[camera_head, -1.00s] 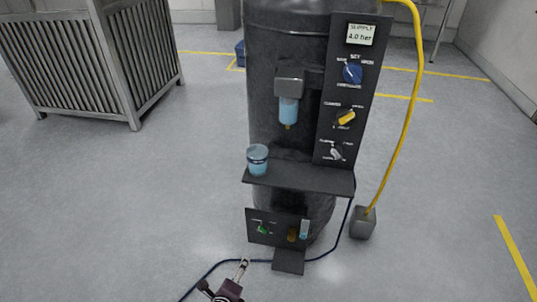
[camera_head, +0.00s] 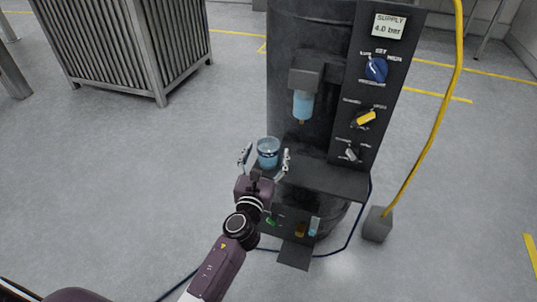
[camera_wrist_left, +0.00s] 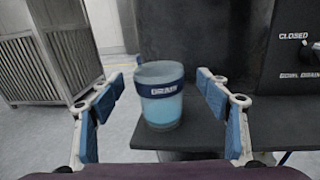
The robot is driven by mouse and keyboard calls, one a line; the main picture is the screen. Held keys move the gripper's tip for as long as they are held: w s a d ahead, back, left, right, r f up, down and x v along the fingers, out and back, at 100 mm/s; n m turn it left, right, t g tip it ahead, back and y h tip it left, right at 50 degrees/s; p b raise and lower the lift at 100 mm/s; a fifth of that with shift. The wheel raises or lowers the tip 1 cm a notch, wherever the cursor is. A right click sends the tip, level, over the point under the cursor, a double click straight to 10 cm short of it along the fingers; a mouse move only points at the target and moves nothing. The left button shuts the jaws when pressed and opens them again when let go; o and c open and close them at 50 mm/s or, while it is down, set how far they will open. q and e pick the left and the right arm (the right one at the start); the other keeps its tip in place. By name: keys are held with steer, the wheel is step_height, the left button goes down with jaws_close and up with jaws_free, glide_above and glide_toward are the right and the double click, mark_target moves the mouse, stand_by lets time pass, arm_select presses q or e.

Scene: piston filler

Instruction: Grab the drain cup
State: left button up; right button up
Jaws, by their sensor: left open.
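The drain cup (camera_head: 268,153) is a small translucent blue cup with a dark band. It stands upright at the left end of the black shelf (camera_head: 335,182) on the machine. In the left wrist view the drain cup (camera_wrist_left: 159,97) shows a "DRAIN" label on its band. My left gripper (camera_head: 265,158) is open, with one finger on each side of the cup. In the left wrist view the left gripper (camera_wrist_left: 168,120) has its blue pads apart from the cup, with a gap on both sides. My right gripper is not in view.
The black machine body (camera_head: 290,40) rises behind the shelf, with a blue-bowled filter (camera_head: 303,105) above it and a knob panel (camera_head: 378,95) at right. A yellow hose (camera_head: 435,120) runs down to a grey block (camera_head: 378,224). A slatted grey crate (camera_head: 130,45) stands back left.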

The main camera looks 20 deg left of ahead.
mark_target(270, 139)
arm_select(q)
steer(key=w, duration=0.3)
steer(key=shift+w+a+f, duration=0.1)
steer(key=shift+w+a, duration=0.15)
steer(key=shift+a, duration=0.05)
steer(key=c, duration=1.3)
